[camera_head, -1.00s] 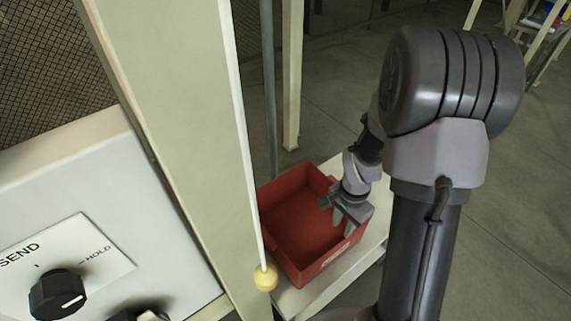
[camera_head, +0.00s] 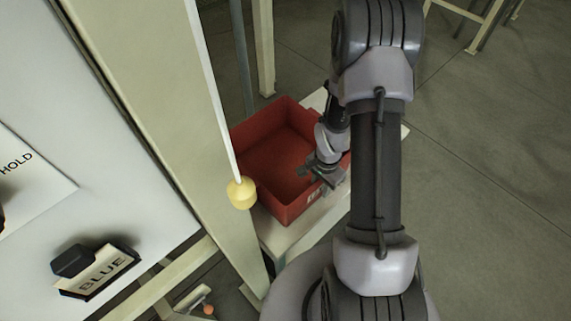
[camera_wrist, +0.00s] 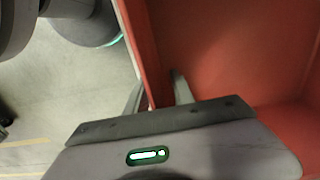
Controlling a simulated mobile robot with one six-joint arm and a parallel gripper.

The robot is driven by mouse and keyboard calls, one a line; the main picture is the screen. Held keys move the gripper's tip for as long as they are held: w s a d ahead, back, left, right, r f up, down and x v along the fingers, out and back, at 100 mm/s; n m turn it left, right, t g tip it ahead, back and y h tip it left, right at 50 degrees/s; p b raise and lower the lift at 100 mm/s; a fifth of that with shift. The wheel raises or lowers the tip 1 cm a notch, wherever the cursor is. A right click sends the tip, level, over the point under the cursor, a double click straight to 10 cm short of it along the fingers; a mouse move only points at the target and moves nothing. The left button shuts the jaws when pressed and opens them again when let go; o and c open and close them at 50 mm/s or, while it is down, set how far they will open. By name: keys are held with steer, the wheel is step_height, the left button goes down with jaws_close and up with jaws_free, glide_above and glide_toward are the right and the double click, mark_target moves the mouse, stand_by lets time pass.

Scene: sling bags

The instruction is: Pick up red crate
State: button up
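The red crate (camera_head: 262,143) is an open, empty box on a pale table, left of my arm in the head view. My gripper (camera_head: 318,180) is at the crate's near right wall, pointing down. In the wrist view, the crate wall (camera_wrist: 135,35) runs between my two fingers (camera_wrist: 157,95), one outside and one inside the crate. The fingers sit close against the wall and look shut on it. The crate rests on the table. Part of its right side is hidden by my arm.
A white control panel (camera_head: 130,160) is farther left. The pale table (camera_head: 300,232) has little bare room. Open floor lies right.

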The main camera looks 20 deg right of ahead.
steer(key=shift+r, duration=0.15)
steer(key=shift+c, duration=0.7)
jaws_close()
stand_by(0.5)
